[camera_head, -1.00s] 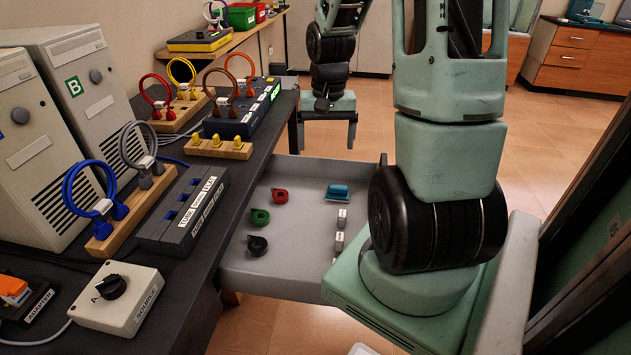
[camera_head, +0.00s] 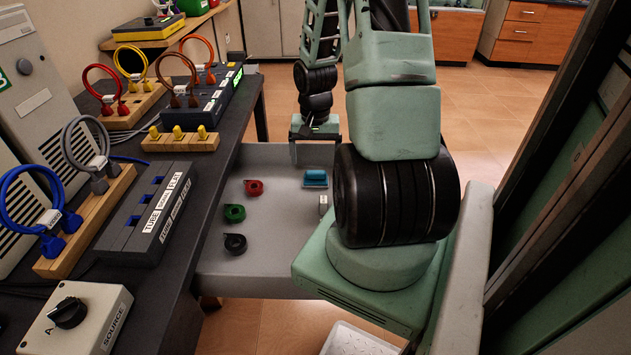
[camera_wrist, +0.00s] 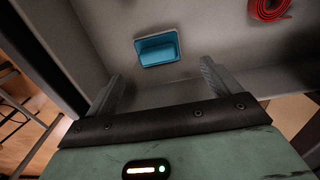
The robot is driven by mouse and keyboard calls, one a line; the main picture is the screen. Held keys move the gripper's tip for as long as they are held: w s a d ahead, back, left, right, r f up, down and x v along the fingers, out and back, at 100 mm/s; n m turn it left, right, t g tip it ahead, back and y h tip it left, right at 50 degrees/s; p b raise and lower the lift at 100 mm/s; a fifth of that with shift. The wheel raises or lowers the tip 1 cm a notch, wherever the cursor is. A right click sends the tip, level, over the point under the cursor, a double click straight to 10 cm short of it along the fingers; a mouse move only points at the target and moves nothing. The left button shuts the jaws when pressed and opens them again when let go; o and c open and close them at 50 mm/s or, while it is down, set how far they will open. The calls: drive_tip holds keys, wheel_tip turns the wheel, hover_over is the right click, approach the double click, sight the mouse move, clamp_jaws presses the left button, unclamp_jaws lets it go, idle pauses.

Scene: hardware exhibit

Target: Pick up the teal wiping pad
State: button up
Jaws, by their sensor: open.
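The teal wiping pad (camera_head: 316,178) lies in the grey drawer (camera_head: 262,265), near its far right part. In the wrist view the pad (camera_wrist: 158,48) lies ahead of my gripper, between the lines of the two fingers but beyond their tips. My gripper (camera_wrist: 160,75) is open and empty.
A red tape roll (camera_head: 254,187), a green one (camera_head: 234,213) and a black one (camera_head: 235,243) lie in the drawer. A small labelled block (camera_head: 323,205) sits near my arm. The dark bench (camera_head: 190,255) with cable stands and boxes borders the left.

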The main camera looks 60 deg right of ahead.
sight(316, 170)
drive_tip(key=shift+f+b, duration=0.65)
drive_tip(key=shift+f, duration=2.1)
drive_tip(key=c, duration=1.1)
drive_tip(key=shift+o, duration=0.2)
wheel_tip(316, 170, up, 10)
drive_tip(key=shift+r+p, duration=0.1)
drive_tip(key=shift+p, duration=1.1)
